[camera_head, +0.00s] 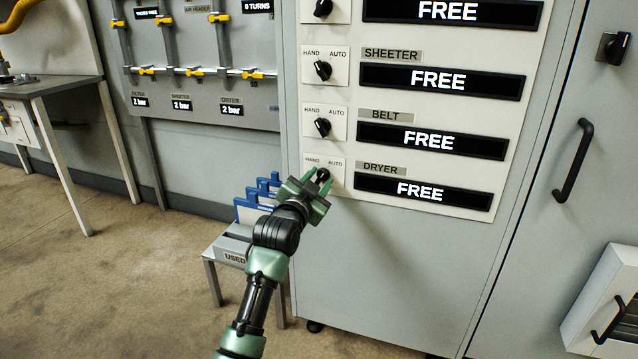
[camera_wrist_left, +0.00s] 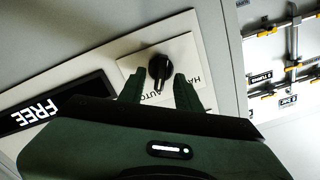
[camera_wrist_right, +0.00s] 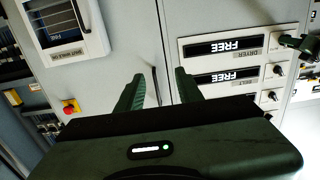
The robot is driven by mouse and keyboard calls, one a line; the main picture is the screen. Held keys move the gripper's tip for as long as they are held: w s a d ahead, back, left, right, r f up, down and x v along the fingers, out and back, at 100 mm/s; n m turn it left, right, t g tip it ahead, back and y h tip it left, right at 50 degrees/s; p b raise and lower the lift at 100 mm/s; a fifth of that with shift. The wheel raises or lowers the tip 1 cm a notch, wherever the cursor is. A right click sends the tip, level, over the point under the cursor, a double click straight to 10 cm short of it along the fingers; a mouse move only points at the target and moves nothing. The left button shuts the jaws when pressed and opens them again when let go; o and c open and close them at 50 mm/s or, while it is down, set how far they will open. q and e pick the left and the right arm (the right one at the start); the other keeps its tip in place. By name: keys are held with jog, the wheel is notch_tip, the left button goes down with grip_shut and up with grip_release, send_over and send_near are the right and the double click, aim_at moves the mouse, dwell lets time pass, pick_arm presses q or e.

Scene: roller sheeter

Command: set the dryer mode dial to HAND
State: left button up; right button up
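The dryer mode dial (camera_head: 323,175) is a black knob on a white HAND/AUTO plate, left of the DRYER label (camera_head: 380,169). My left gripper (camera_head: 316,180) is at this dial, its green fingers apart and partly covering the plate. In the left wrist view the dial (camera_wrist_left: 160,68) lies between and just beyond the open fingertips (camera_wrist_left: 157,85); I cannot tell if they touch it. Its pale mark seems to point toward AUTO. My right gripper (camera_wrist_right: 158,90) is open and empty, facing the cabinet front; it is outside the head view.
Similar BELT (camera_head: 323,127) and SHEETER (camera_head: 322,70) dials sit above on the same panel. The DRYER display (camera_head: 423,192) reads FREE. A USED stand (camera_head: 232,248) with blue-edged items is below left. A black door handle (camera_head: 573,174) sticks out at right.

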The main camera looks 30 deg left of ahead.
pick_arm(q)
jog(key=shift+w, duration=0.1)
grip_shut()
